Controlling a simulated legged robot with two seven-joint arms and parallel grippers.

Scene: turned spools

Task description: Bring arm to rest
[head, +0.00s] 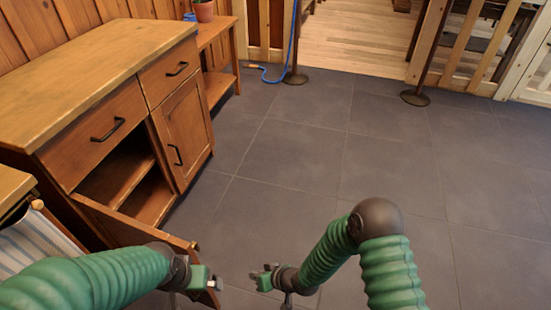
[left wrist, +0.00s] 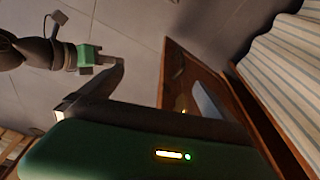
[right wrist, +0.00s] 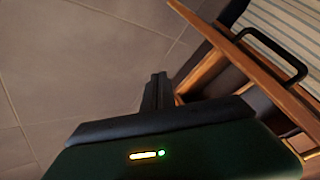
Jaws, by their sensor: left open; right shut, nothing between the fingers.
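My left gripper (head: 216,284) hangs low at the bottom of the head view, beside the top edge of an open cabinet door (head: 135,231). It is open and empty. My right gripper (head: 257,279) is to the right of it, over the tiled floor. Its two fingers lie together in the right wrist view (right wrist: 158,92), with nothing between them. The right gripper also shows at the upper left of the left wrist view (left wrist: 88,56). The two grippers face each other with a small gap.
A wooden cabinet (head: 92,75) stands at left, its lower left compartment (head: 120,170) open. Striped cloth (head: 35,243) lies at the lower left. A side table with a pot (head: 203,11), a blue hose (head: 268,76) and posts stand behind. Tiled floor (head: 290,150) is clear.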

